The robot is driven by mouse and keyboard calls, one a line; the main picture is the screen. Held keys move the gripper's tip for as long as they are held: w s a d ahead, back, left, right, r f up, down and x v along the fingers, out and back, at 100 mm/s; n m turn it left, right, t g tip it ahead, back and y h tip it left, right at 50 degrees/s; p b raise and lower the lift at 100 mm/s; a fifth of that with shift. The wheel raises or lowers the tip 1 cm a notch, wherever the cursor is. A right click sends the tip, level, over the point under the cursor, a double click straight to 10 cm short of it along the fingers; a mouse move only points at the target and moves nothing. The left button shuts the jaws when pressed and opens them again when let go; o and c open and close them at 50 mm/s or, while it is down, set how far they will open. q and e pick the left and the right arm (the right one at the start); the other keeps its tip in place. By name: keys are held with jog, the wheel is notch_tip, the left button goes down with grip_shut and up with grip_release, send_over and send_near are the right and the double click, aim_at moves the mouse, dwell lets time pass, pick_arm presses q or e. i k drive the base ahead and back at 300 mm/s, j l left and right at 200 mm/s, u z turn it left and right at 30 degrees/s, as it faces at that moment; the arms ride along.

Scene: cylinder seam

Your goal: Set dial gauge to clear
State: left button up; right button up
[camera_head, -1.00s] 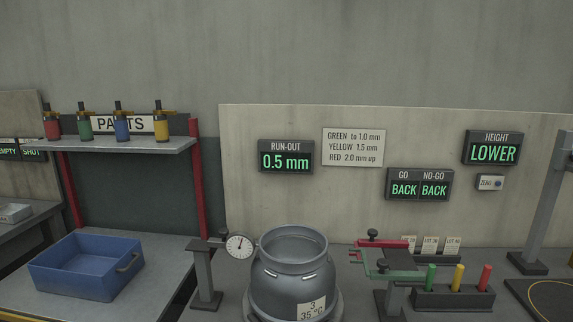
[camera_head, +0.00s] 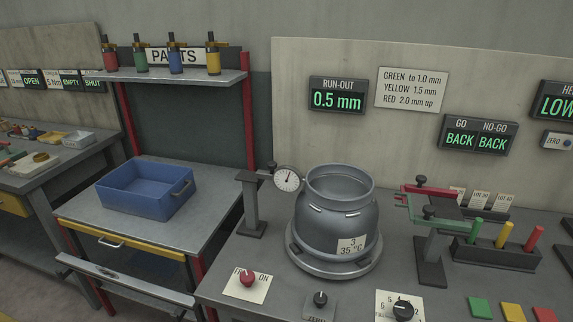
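The dial gauge (camera_head: 287,179) has a round white face and hangs on an arm from a grey post (camera_head: 251,208). It sits at the upper left of a grey cylindrical pot (camera_head: 337,222); I cannot tell whether its tip touches the pot. The pot stands upright on a round base (camera_head: 333,264) and bears a label reading 3 and 35 °C. The run-out display (camera_head: 338,96) reads 0.5 mm. Neither of my grippers is in view.
In front are a red knob (camera_head: 247,278), a black knob (camera_head: 320,299) and a numbered dial (camera_head: 403,310). Right of the pot are a gauge stand (camera_head: 430,255) and a block (camera_head: 495,254) with green, yellow and red pegs. A blue bin (camera_head: 148,190) sits on the left bench.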

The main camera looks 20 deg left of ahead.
aim_at(288, 178)
jog(key=i+j, duration=0.1)
jog(key=j, duration=0.25)
jog(key=i+j, duration=0.15)
jog(key=j, duration=0.15)
jog(key=i+j, duration=0.1)
jog(key=j, duration=0.25)
jog(key=i+j, duration=0.1)
jog(key=j, duration=0.2)
jog(key=j+u, duration=0.05)
